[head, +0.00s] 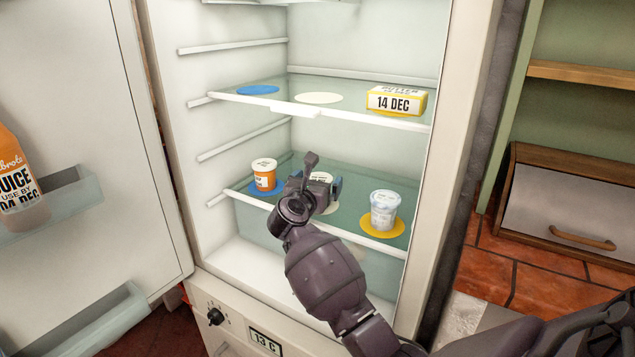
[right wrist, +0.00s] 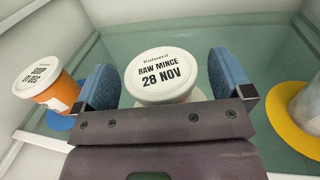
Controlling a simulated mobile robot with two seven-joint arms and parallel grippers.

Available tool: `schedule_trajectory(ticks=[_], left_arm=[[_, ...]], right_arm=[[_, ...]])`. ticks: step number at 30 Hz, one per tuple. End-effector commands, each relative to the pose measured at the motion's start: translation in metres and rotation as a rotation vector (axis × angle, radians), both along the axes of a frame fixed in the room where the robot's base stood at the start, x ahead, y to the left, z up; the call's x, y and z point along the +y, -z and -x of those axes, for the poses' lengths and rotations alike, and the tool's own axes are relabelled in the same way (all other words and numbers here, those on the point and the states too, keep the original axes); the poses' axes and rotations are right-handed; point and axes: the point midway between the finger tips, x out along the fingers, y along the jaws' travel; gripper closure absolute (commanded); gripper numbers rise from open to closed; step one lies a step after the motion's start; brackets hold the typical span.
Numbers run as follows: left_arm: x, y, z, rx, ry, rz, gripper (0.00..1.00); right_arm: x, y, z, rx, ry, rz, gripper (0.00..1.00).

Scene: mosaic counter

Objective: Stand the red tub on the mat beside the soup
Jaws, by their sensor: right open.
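A tub with a white lid reading RAW MINCE 28 NOV (right wrist: 163,75) shows between my right fingers in the right wrist view. In the head view its lid (head: 321,177) is partly hidden by my right gripper; its body colour is hidden. A white mat (head: 329,209) shows at its foot; I cannot tell whether the tub stands fully on it. The orange soup tub (head: 264,178) stands upright to the left on a blue mat (head: 265,192), also in the right wrist view (right wrist: 50,90). My right gripper (head: 315,184) is open, its blue fingers either side of the tub, with gaps.
A pale tub (head: 384,208) stands on a yellow mat (head: 398,229) to the right on the same glass shelf. The upper shelf holds a butter box (head: 396,100), an empty blue mat (head: 258,90) and an empty white mat (head: 319,98). The open fridge door holds juice (head: 18,180).

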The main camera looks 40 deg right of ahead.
Motion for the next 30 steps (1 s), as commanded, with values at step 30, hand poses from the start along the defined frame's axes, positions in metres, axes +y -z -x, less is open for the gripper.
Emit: schedule_trajectory(ticks=[30], left_arm=[[0.001,-0.007,0.0,-0.008,0.0,-0.001,0.57]], right_arm=[[0.102,-0.003,0.064,0.001,0.0,-0.001,0.02]])
